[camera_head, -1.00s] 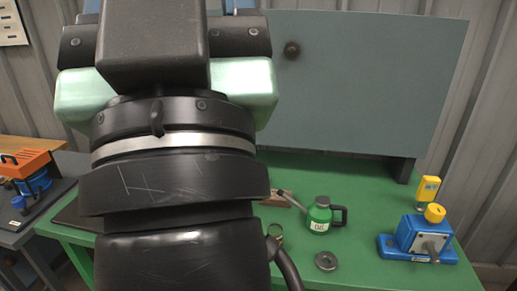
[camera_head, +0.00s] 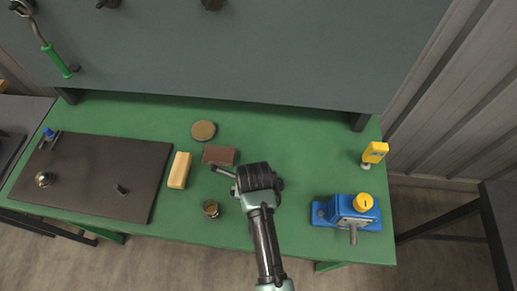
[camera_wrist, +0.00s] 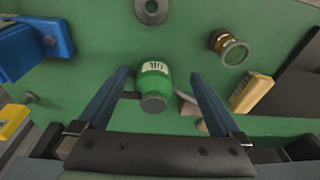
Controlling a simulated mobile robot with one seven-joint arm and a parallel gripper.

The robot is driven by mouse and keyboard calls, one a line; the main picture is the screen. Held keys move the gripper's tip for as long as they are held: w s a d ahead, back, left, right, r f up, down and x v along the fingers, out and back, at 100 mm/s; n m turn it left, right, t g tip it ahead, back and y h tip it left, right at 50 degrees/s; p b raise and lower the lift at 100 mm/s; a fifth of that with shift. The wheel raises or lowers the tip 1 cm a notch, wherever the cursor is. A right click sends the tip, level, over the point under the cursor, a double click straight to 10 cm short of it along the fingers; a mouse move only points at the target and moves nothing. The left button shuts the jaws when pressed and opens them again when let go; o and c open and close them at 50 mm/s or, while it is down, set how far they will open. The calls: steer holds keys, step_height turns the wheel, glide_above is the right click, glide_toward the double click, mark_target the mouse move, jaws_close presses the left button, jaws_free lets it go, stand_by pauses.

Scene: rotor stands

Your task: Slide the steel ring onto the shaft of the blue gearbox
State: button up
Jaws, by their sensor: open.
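The steel ring (camera_wrist: 152,10) is a flat grey ring with a hole, lying on the green bench at the top edge of the wrist view. In the head view my arm hides it. The blue gearbox (camera_head: 340,213) stands at the right end of the bench, with a yellow cap on top. Its grey shaft (camera_head: 353,236) points towards the bench's front edge. Part of the gearbox (camera_wrist: 30,52) shows at the left of the wrist view. My gripper (camera_wrist: 160,77) is open and empty above the bench, its fingers on either side of the green oil can (camera_wrist: 154,84) in the picture.
A brass ring-like part (camera_head: 211,208) lies left of my arm. A yellow device (camera_head: 374,153) stands behind the gearbox. Bench between arm and gearbox is clear.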

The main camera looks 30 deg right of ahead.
steer(key=s+a+f+g, duration=0.2)
steer(key=s, duration=0.4)
steer(key=shift+m+y, duration=0.3)
steer(key=f+b, duration=0.2)
steer(key=f, duration=0.1)
steer(key=f+b, duration=0.6)
steer(key=f, duration=0.1)
steer(key=shift+w+d, duration=0.35)
steer(key=shift+w, duration=0.05)
